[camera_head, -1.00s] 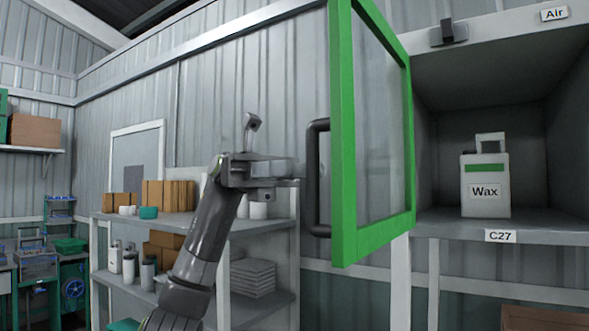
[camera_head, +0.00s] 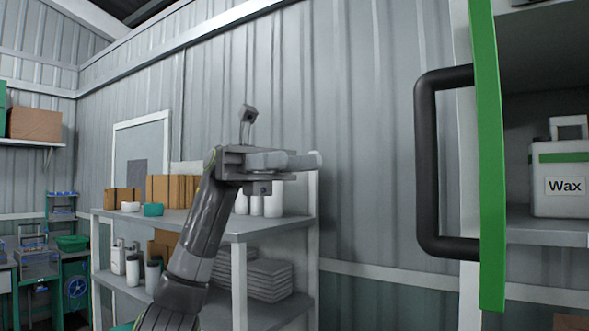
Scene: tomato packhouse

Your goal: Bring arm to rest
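My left gripper (camera_head: 305,160) is in the middle of the head view, at the end of my dark grey arm that rises from the bottom left. Its grey fingers point right, with their tips offset from each other, so it looks open. Nothing shows between the fingers. The green-framed door (camera_head: 489,160) stands swung open at the right, seen nearly edge-on. Its black handle (camera_head: 427,165) is well to the right of the fingertips, with a clear gap between them. My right gripper is not in view.
Behind the door is a cabinet with a white Wax container (camera_head: 560,205) on its shelf (camera_head: 540,230). Behind my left arm stands a grey shelf unit (camera_head: 270,226) with boxes, white containers and stacked sacks (camera_head: 268,275). The space between gripper and handle is free.

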